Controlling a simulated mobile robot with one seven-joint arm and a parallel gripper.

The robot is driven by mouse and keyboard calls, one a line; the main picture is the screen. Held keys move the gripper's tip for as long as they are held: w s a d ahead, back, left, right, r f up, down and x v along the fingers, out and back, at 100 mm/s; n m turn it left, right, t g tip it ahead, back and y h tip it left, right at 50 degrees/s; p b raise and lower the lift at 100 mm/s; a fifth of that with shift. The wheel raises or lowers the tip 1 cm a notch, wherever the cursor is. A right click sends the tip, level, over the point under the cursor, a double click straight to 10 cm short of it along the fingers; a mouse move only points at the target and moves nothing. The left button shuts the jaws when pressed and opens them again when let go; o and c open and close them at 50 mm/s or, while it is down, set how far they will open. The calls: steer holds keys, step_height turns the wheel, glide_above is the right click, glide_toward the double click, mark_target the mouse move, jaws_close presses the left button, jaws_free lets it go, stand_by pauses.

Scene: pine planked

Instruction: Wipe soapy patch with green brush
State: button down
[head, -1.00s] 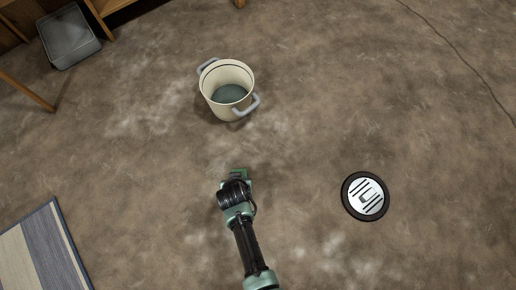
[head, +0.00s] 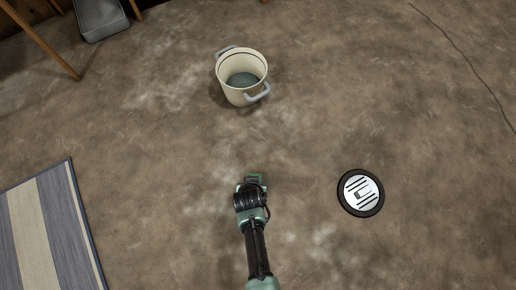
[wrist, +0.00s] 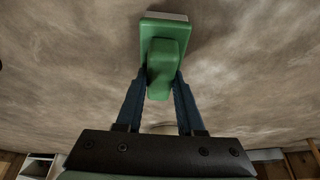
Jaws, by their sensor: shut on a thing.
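The green brush (wrist: 164,62) is between the fingers of my gripper (wrist: 160,92) in the wrist view. It has a green block and handle, with a pale strip at its far edge touching or close to the floor. In the head view my gripper (head: 252,182) is low over the brown floor, below the pot, with a bit of the green brush (head: 254,176) showing at its tip. Whitish, blurry patches mark the floor; one pale patch (head: 175,88) lies left of the pot, and another (head: 322,232) is right of my arm. I cannot tell which is the soapy patch.
A cream pot (head: 242,88) with grey handles and dark contents stands above my gripper. A striped rug (head: 50,232) is at left, a grey bin (head: 103,20) at top left. Floor between is clear.

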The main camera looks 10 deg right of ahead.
steer(key=shift+w+r+p, duration=0.15)
steer(key=shift+r+p, duration=2.75)
steer(key=shift+r, duration=0.9)
